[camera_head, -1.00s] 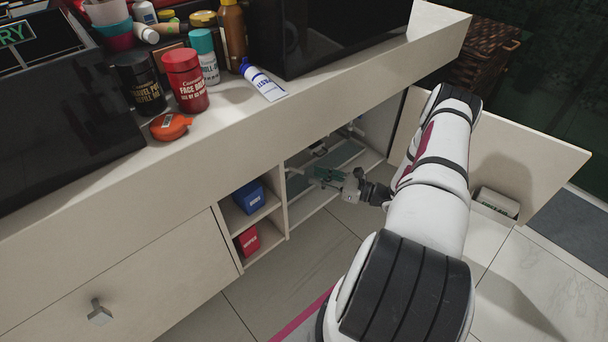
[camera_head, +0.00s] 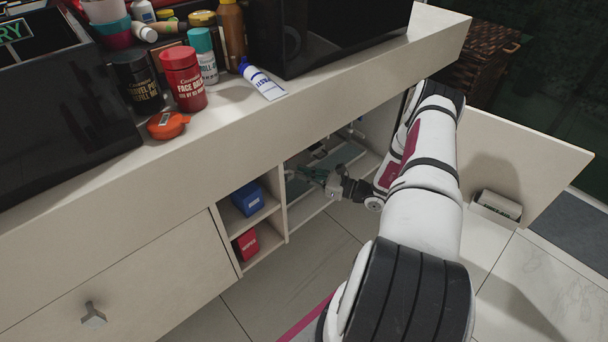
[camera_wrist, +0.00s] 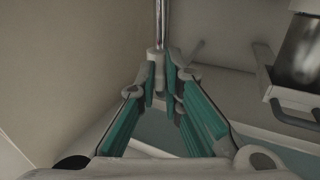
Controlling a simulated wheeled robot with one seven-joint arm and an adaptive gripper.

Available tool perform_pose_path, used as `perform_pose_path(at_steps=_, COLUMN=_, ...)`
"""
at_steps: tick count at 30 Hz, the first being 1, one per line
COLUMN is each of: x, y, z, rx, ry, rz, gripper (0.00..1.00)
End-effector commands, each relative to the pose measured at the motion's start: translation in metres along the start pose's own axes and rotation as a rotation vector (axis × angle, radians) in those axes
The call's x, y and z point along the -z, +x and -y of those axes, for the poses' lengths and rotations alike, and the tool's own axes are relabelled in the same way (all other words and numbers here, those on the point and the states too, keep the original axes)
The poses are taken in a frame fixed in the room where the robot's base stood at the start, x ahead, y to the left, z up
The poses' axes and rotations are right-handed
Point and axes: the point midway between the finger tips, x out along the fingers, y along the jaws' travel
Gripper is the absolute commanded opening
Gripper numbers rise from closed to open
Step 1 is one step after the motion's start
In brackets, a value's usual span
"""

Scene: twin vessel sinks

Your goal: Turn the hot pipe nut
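A chrome pipe (camera_wrist: 161,22) comes down from the top in the wrist view, with a pale grey nut-like fitting (camera_wrist: 155,62) at its lower end. I cannot tell from any marking whether this is the hot one. My gripper (camera_wrist: 162,80), with teal-padded fingers, points at this fitting. The fingertips are apart with a narrow gap, and the fitting shows at the gap's left side, close to the left fingertip. Contact is not clear. In the head view, my gripper (camera_head: 322,177) is inside the open cabinet under the counter, and the fitting cannot be made out there.
The open cabinet door (camera_head: 515,165) stands right of my arm. Cubbies with a blue box (camera_head: 248,198) and a red box (camera_head: 246,244) are left of the opening. A grey bracket (camera_wrist: 290,110) with a metallic cylinder (camera_wrist: 303,50) is at right in the wrist view.

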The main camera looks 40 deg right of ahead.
Motion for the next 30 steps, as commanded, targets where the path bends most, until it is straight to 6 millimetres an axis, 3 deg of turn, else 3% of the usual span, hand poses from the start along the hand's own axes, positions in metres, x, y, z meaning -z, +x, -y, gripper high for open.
perform_pose_path(at_steps=7, x=-0.002, y=0.0, z=-0.004, rx=0.057, ry=0.005, rz=0.005, gripper=0.0)
perform_pose_path(at_steps=21, x=-0.003, y=0.006, z=-0.027, rx=0.388, ry=0.006, rz=0.003, gripper=0.0)
perform_pose_path(at_steps=30, x=0.0, y=0.007, z=-0.029, rx=0.45, ry=0.0, rz=0.001, gripper=0.0)
